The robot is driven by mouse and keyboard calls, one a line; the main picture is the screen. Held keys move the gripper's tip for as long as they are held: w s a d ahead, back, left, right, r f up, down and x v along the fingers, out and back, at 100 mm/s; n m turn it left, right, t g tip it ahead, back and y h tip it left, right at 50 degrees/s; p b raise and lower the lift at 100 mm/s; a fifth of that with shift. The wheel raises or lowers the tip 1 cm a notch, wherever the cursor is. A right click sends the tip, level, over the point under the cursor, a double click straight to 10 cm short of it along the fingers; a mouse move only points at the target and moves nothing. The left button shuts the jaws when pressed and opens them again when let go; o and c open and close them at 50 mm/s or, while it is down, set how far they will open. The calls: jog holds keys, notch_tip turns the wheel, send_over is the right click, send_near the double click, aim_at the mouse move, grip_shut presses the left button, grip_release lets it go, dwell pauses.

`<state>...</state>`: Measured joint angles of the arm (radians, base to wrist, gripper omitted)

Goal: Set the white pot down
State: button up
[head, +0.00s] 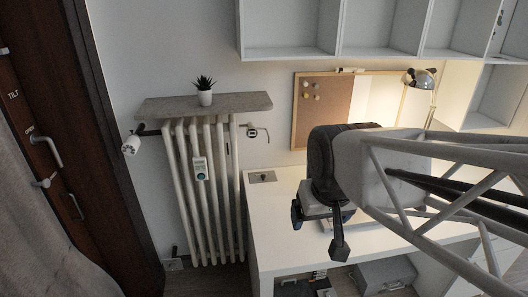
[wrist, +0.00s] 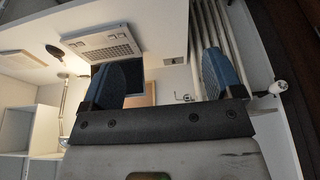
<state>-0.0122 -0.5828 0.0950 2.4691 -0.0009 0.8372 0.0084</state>
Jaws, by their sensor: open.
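A small white pot (head: 205,98) with a dark spiky plant stands upright on the grey shelf (head: 165,107) above the radiator. I cannot make out the pot in the wrist view. My gripper (head: 318,228) is over the white desk, to the right of the pot and lower in the picture, well apart from it. In the wrist view its two blue fingers (wrist: 158,75) are spread wide with nothing held between them.
A ribbed radiator (head: 205,190) stands under the grey shelf. The white desk (head: 270,220) carries a lamp (head: 420,80) and a board (head: 325,105) at the back. A flat keyboard-like device (wrist: 105,43) lies on the desk. White wall shelves (head: 290,53) hang above.

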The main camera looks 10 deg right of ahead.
jog(key=shift+g, duration=0.6)
jog(key=s, duration=0.1)
jog(key=s+f, duration=0.1)
jog(key=s, duration=0.3)
jog(key=shift+s+d+f, duration=0.15)
jog(key=shift+d+f, duration=0.15)
jog(key=shift+d, duration=0.1)
jog(key=shift+o, duration=0.5)
